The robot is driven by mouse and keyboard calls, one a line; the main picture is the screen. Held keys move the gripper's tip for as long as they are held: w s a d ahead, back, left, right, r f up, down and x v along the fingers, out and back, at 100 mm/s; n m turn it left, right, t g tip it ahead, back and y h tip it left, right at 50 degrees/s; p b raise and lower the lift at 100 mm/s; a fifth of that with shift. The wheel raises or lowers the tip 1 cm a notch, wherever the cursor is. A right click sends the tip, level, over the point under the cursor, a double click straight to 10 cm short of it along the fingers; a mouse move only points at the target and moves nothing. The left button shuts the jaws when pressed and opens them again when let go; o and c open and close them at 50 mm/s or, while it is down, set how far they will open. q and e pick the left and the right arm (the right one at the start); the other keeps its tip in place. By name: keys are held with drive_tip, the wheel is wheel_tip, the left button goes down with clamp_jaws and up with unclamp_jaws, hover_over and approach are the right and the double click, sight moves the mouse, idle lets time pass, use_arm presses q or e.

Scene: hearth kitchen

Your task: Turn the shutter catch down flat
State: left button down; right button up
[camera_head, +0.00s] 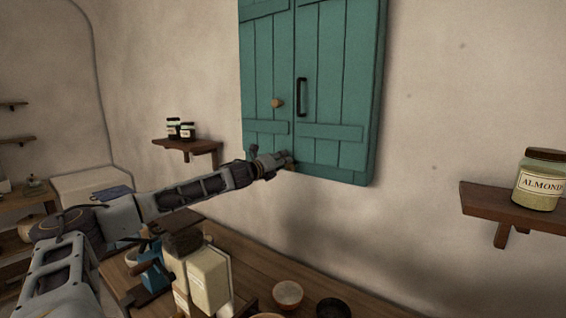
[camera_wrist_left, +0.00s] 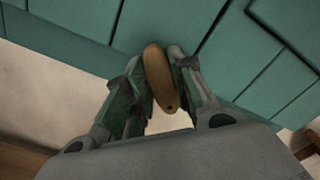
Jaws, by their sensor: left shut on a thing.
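The teal shutter (camera_head: 335,70) hangs closed on the wall, with two plank leaves. In the left wrist view, the shutter catch (camera_wrist_left: 158,75) is an oblong brown wooden piece at the shutter's lower edge. It lies lengthwise between my fingers, slightly tilted in that picture. My left gripper (camera_head: 288,161) reaches the bottom of the shutter, and in the left wrist view (camera_wrist_left: 156,80) its two fingers are shut on the catch. In the head view the gripper hides most or all of the catch. My right gripper is not in view.
A round wooden knob (camera_head: 278,103) and a black handle (camera_head: 301,97) sit on the shutter above my gripper. Shelves with jars flank it: a left shelf (camera_head: 186,145) and a right shelf (camera_head: 515,207). Below is a wooden counter (camera_head: 262,262) with a cream container (camera_head: 208,280) and bowls.

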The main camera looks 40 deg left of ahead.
use_arm(q)
drive_tip(key=shift+s+a+f+n+b, duration=0.1)
drive_tip(key=shift+a+f+n+b, duration=0.35)
drive_tip(key=shift+n, duration=1.15)
drive_tip(key=shift+w+a+f+n+b, duration=0.1)
drive_tip(key=shift+f+n+b, duration=0.6)
drive_tip(key=shift+n, duration=0.9)
drive_tip(key=shift+s+a+f+n+b, duration=0.15)
drive_tip(key=shift+f+n+b, duration=0.45)
drive_tip(key=shift+n, duration=1)
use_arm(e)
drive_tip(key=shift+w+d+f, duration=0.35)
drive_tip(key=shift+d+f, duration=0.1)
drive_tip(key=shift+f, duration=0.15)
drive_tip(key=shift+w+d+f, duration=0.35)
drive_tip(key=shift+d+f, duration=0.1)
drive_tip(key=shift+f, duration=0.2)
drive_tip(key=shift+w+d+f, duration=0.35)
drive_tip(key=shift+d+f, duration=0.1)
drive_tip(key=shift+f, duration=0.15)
use_arm(q)
drive_tip(key=shift+r, duration=0.15)
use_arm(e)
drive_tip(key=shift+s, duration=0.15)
